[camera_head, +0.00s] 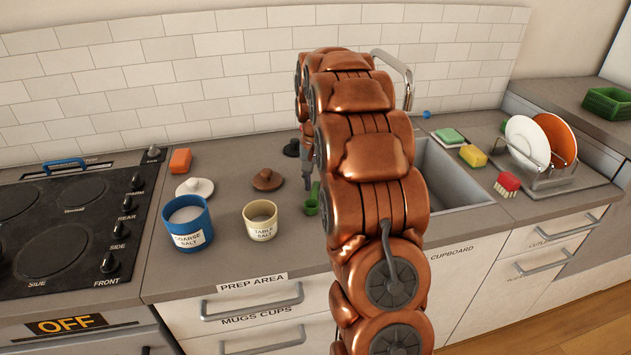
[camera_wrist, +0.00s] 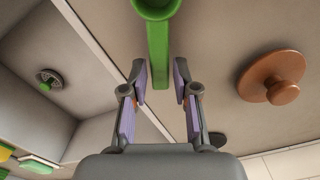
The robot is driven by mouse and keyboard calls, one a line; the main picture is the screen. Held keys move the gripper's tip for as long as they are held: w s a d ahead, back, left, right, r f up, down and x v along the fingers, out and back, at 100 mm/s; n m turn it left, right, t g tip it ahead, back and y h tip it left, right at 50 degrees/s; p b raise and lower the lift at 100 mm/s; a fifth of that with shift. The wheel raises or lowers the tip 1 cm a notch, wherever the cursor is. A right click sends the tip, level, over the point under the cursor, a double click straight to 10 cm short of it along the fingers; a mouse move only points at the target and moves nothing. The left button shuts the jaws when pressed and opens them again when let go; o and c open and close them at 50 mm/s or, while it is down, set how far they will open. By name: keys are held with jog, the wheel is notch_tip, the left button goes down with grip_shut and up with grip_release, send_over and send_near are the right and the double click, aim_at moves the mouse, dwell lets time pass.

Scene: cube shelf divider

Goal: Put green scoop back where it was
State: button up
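The green scoop (camera_head: 312,202) lies on the counter right of the cream table salt jar (camera_head: 260,223), partly hidden by my arm. In the wrist view the scoop's handle (camera_wrist: 158,55) runs between my fingertips, with its bowl at the top edge. My gripper (camera_head: 307,178) points down at the scoop; in the wrist view my gripper (camera_wrist: 159,75) is open, one finger on each side of the handle, with small gaps. The blue coarse salt jar (camera_head: 187,228) stands open to the left, with white contents.
A white lid (camera_head: 194,187) and a brown lid (camera_head: 267,180) lie behind the jars; the brown lid also shows in the wrist view (camera_wrist: 268,75). An orange block (camera_head: 180,161) is near the stove. The sink (camera_head: 455,180), red brush (camera_head: 507,184) and dish rack (camera_head: 545,178) are right.

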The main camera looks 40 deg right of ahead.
aim_at(315, 187)
jog(key=shift+o, duration=1)
jog(key=shift+r, duration=0.1)
jog(key=shift+w+r, duration=0.1)
jog(key=shift+r, duration=0.4)
notch_tip(315, 187, up, 11)
jog(key=b, duration=0.2)
